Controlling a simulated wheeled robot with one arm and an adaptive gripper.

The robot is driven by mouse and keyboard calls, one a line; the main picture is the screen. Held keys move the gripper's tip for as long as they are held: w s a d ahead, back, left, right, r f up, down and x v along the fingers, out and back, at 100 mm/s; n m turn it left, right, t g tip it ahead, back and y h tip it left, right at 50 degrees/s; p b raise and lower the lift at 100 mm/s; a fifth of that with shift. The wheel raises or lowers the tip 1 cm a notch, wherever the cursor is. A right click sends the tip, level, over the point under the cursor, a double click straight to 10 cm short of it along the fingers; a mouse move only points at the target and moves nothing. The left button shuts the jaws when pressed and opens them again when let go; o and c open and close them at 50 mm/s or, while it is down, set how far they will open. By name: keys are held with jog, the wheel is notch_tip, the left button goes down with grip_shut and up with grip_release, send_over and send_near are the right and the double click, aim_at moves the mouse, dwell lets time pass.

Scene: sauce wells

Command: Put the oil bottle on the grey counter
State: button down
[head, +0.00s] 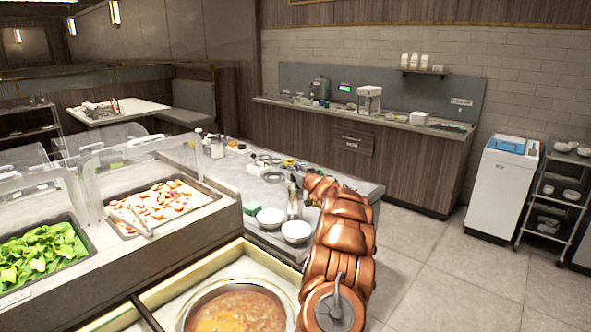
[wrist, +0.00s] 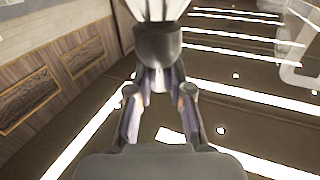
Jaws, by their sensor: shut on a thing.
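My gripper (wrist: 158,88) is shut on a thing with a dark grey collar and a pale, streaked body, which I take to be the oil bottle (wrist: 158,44). In the head view a slim bottle shape (head: 294,207) shows beside my copper arm, and my gripper (head: 296,178) is small and hard to make out there. A grey-topped counter (head: 238,178) lies beyond the food wells, under or near my gripper. Whether the bottle touches it cannot be told. A second counter with a greyish top (head: 385,123) runs along the back wall.
Two white bowls (head: 270,218) (head: 297,232) and a green block (head: 250,209) stand on the near counter. Several small containers crowd its far side. A soup well (head: 238,312) and food trays (head: 160,207) lie in front.

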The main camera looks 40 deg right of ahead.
jog(key=c, duration=1.1)
grip_release()
jog(key=shift+o, duration=0.2)
jog(key=shift+s, duration=0.1)
jog(key=shift+s+a+b, duration=0.15)
jog(key=shift+s+b, duration=0.2)
jog(key=shift+s, duration=0.2)
jog(key=b+v, duration=0.3)
jog(key=v, duration=0.7)
jog(key=shift+s, duration=0.35)
jog(key=shift+a+r, duration=0.1)
